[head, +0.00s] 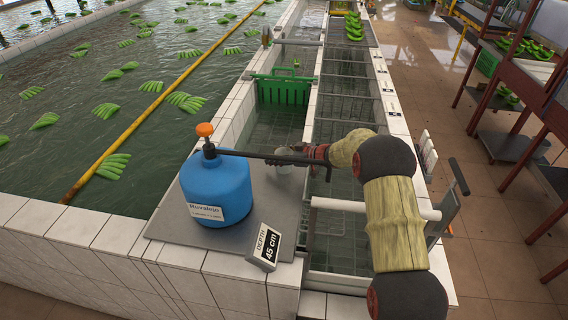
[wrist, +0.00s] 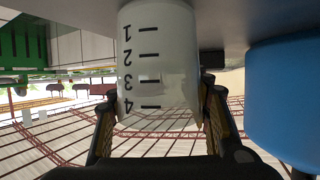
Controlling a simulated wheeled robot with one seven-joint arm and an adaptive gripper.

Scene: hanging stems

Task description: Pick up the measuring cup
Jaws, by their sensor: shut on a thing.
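The measuring cup is white with black marks numbered 1 to 4, and it fills the middle of the wrist view (wrist: 158,65). In that view, which looks upside down, my gripper (wrist: 160,112) has one finger on each side of the cup and is shut on it. In the head view, my gripper (head: 287,158) is small at the end of my arm, beside the blue sprayer. The cup is partly hidden there. I cannot tell whether the cup's base touches the grey plate.
A blue sprayer (head: 215,190) with an orange knob stands close by on the grey plate (head: 180,222), its black lance reaching across above the cup. A depth sign (head: 264,247) is at the plate's front. A green grate (head: 280,88) and water channels lie behind.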

